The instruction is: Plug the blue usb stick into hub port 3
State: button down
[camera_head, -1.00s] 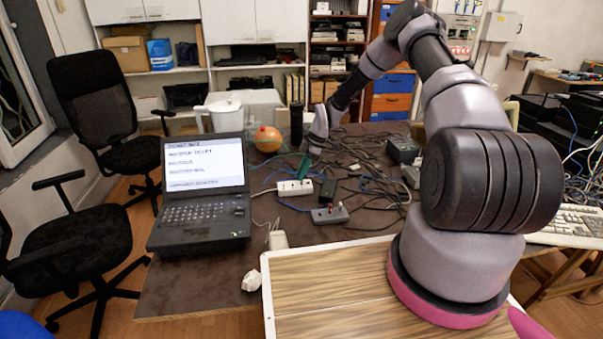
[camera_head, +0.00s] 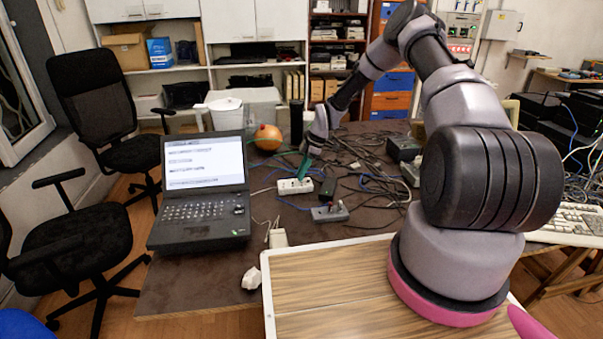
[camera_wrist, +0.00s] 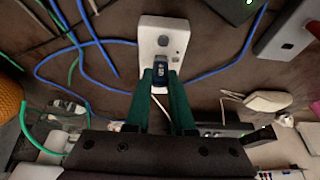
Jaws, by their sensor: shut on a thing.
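The blue usb stick (camera_wrist: 160,74) is between the green fingers of my gripper (camera_wrist: 161,80) in the wrist view. The fingers are shut on it. The stick overlaps the near end of a white block with round openings (camera_wrist: 163,38), which looks like the hub. I cannot tell whether the stick is in a port or just above one, nor which port it is. In the head view, my gripper (camera_head: 304,172) points down at the white block (camera_head: 292,187) on the dark table, and the stick is too small to make out.
A small black box (camera_head: 327,188) and a grey block (camera_head: 329,213) lie right of the white block. Loose cables (camera_head: 375,183) cover the table behind and to the right. An open laptop (camera_head: 203,220) stands left, and an orange ball (camera_head: 267,138) stands behind.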

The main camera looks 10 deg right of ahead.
jog(key=shift+f, duration=0.35)
jog(key=c, duration=0.7)
grip_release()
jog(key=shift+r, duration=0.1)
jog(key=v, duration=1)
jog(key=shift+d+r, duration=0.25)
jog(key=shift+r, duration=0.1)
jog(key=s+d+r+m+t+h, duration=0.15)
jog(key=s+r+m, duration=0.4)
jog(key=r, duration=0.85)
jog(key=s+d+r+m+t+h, duration=0.15)
jog(key=s+r+m, duration=0.4)
jog(key=r, duration=0.75)
jog(key=s+r+m+t, duration=0.1)
jog(key=s+r+m, duration=0.2)
jog(key=s, duration=0.5)
jog(key=s+r+m+t, duration=0.1)
jog(key=s+r+m, duration=0.3)
jog(key=s, duration=0.5)
jog(key=s+d+r+m+t, duration=0.1)
jog(key=s+r+m, duration=0.3)
jog(key=s, duration=0.5)
notch_tip(320, 180, up, 2)
jog(key=shift+s+d+r+t+y, duration=0.15)
jog(key=shift+t+y, duration=0.15)
jog(key=shift+t, duration=0.3)
